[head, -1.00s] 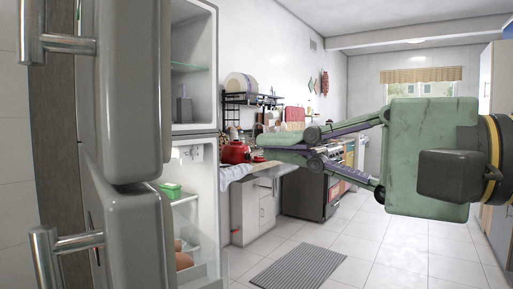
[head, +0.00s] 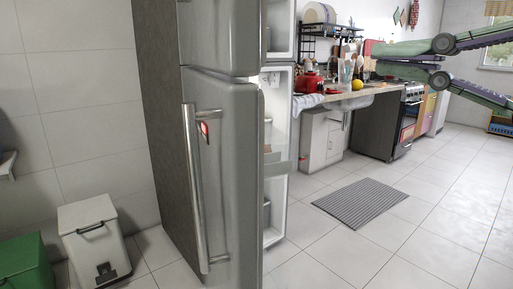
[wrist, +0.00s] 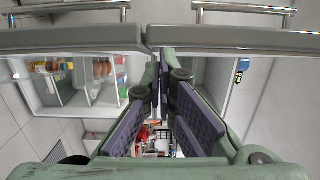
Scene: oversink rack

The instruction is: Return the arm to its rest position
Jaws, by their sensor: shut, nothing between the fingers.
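My gripper (head: 376,58) is at the upper right of the head view, with its green fingers pointing left. It is shut and empty. The rest of my arm runs out of the picture on the right. In the wrist view the gripper's fingers (wrist: 157,78) with purple inner pads reach up toward the edges of the grey fridge doors. In the head view a clear gap in the picture separates the gripper from the grey fridge (head: 228,130), whose doors stand ajar.
A white pedal bin (head: 92,240) and a green bin (head: 25,264) stand at the lower left. Behind are a counter with a red kettle (head: 312,82), a dish rack (head: 325,32) and a stove (head: 409,115). A grey mat (head: 361,203) lies on open tiled floor.

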